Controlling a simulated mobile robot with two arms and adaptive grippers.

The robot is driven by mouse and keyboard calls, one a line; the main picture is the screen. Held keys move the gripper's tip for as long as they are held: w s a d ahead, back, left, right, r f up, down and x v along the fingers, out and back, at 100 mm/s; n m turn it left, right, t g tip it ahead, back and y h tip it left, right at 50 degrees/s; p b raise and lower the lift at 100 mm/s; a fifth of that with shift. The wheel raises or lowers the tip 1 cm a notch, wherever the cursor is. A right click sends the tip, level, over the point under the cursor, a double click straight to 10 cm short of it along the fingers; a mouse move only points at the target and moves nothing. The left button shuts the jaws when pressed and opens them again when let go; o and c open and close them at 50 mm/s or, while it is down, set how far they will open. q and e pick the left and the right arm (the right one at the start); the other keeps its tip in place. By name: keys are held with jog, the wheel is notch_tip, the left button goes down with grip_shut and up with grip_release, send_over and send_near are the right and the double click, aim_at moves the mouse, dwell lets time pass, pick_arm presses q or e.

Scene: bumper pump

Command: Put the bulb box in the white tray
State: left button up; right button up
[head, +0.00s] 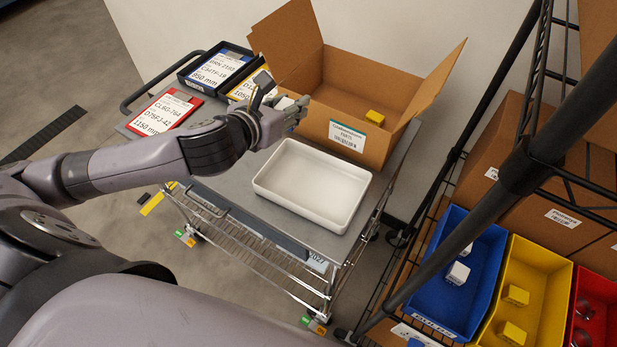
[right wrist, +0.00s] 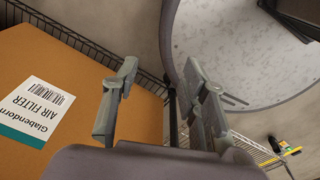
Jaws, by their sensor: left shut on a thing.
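The white tray (head: 262,188) lies empty on the grey cart top. My left gripper (head: 297,112) is above and behind the tray's back edge, by the front of the open cardboard box. It is shut on a small white box, the bulb box (head: 284,103), which is mostly hidden by the fingers and wrist. More white bulb boxes (head: 457,273) sit in the blue bin at the right. My right gripper (right wrist: 160,105) shows only in the right wrist view; its two fingers are apart with nothing between them.
The open cardboard box (head: 385,147) holds a yellow box (head: 375,117). Black trays with cards (head: 215,70) and a red card sign (head: 160,113) stand at the cart's left. A dark rack post (head: 480,205) stands right. A labelled carton (right wrist: 75,105) is near my right gripper.

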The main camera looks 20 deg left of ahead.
pick_arm(q)
notch_tip(320, 180, down, 5)
jog(key=shift+w+a+r, duration=0.1)
jog(key=shift+w+r, duration=0.05)
jog(key=shift+r, duration=0.05)
notch_tip(320, 180, down, 11)
jog(key=shift+a+f, duration=0.1)
notch_tip(320, 180, down, 4)
jog(key=shift+r+b, duration=0.25)
jog(key=shift+b, duration=0.15)
jog(key=shift+f, duration=0.25)
pick_arm(e)
jog(key=shift+w+a+f, duration=0.3)
jog(key=shift+w+f, duration=0.15)
jog(key=shift+w, duration=0.15)
pick_arm(q)
jog(key=shift+f, duration=0.1)
jog(key=o, duration=1.1)
pick_arm(e)
jog(key=shift+w, duration=0.15)
jog(key=shift+a, duration=0.1)
